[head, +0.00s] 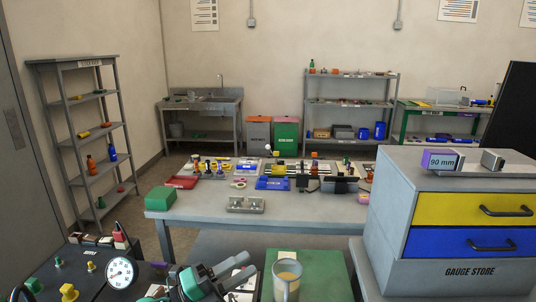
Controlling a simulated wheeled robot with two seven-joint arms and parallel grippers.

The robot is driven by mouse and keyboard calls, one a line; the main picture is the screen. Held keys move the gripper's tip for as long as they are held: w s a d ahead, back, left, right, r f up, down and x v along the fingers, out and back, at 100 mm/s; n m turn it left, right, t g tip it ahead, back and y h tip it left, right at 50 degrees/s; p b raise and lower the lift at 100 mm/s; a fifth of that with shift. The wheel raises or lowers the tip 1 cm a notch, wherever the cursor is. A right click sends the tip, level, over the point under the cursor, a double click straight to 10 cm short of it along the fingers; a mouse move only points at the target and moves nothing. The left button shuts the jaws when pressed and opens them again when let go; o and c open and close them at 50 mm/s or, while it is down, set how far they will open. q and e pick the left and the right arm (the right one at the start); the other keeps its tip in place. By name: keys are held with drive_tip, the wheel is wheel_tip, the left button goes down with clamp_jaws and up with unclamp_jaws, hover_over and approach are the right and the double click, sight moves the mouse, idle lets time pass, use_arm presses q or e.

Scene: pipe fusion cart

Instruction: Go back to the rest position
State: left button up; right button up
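My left gripper (252,268) is low in the picture, left of centre. Its two grey fingers point right and stand apart, with nothing seen between them. It is above the front work surface, between a round dial gauge (121,272) and a grey mug (287,279). My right gripper is not in view.
A gauge store cabinet (393,222) with yellow and blue drawers blocks the right, carrying a 90 mm block (442,160). A workbench (200,212) with tools, a green box (160,199) and a blue tray (272,184) stands ahead.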

use_arm(q)
drive_tip(key=s+a+f+n+t+y, duration=0.1)
drive_tip(key=a+f+n+t+y, duration=0.2)
drive_tip(key=a+f+n+y, duration=0.75)
drive_tip(key=s+a+f+n+t+y, duration=0.2)
drive_tip(key=a+f+n+t+y, duration=0.2)
drive_tip(key=n+y, duration=0.75)
drive_tip(key=s+a+f+n+g+h, duration=0.1)
drive_tip(key=s+f+n+g, duration=0.3)
drive_tip(key=s+f+g, duration=0.6)
drive_tip(key=s+a+f+n+g+h, duration=0.25)
drive_tip(key=s+f+n, duration=0.2)
drive_tip(key=s, duration=0.85)
wheel_tip(320, 180, down, 34)
drive_tip(key=g+b, duration=0.2)
drive_tip(key=s+a+f+b, duration=0.1)
drive_tip(key=s+a+f, duration=0.1)
drive_tip(key=s+f, duration=1.7)
drive_tip(key=shift+s+a+f+m+g+y+b, duration=0.25)
drive_tip(key=shift+a+f+m+g+y+b, duration=0.15)
drive_tip(key=shift+f, duration=0.5)
